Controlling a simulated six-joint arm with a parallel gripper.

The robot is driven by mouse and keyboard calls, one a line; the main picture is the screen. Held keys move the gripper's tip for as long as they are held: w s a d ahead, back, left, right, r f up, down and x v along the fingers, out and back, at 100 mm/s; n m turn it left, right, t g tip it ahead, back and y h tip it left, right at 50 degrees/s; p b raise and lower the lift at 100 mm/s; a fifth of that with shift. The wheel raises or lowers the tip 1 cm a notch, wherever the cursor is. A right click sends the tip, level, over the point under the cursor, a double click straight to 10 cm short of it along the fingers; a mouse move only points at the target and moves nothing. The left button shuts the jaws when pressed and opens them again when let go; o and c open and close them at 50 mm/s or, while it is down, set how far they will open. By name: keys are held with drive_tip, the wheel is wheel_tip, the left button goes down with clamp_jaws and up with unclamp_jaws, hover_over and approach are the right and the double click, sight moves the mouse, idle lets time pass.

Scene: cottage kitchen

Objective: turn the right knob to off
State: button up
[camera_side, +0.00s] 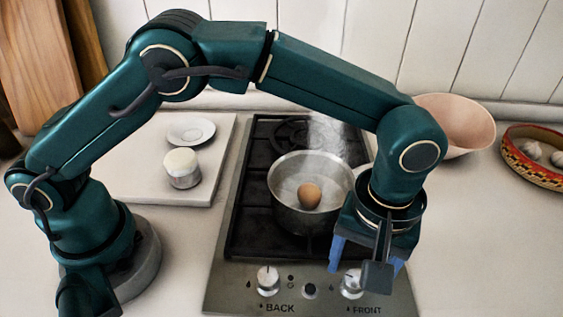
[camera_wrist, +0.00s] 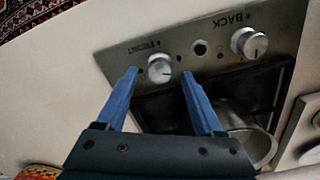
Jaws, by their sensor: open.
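The right knob (camera_side: 352,283), a silver dial marked FRONT, sits on the cooktop's steel control panel (camera_side: 225,290). In the wrist view, the same knob (camera_wrist: 160,70) lies between my fingertips, with a dark pointer line on its face. My gripper (camera_side: 367,268) has blue fingers pointing down over the panel, spread open and empty. I cannot tell their exact height above the knob. The left knob (camera_side: 268,279), marked BACK, stands apart from my fingers; it also shows in the wrist view (camera_wrist: 249,43).
A steaming steel pot (camera_side: 283,213) with a brown egg (camera_side: 309,196) stands on the cooktop close to my wrist. A pale board (camera_side: 145,185) with a white-topped jar (camera_side: 182,168) and saucer (camera_side: 190,131) is left. A pink bowl (camera_side: 458,122) and patterned basket (camera_side: 535,178) stand right.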

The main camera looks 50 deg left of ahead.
drive_tip(key=shift+f, duration=0.8)
clamp_jaws()
drive_tip(key=shift+m, duration=0.3)
drive_tip(key=m, duration=0.6)
drive_tip(key=shift+r, duration=0.1)
drive_tip(key=m, duration=0.6)
drive_tip(key=shift+m, duration=0.3)
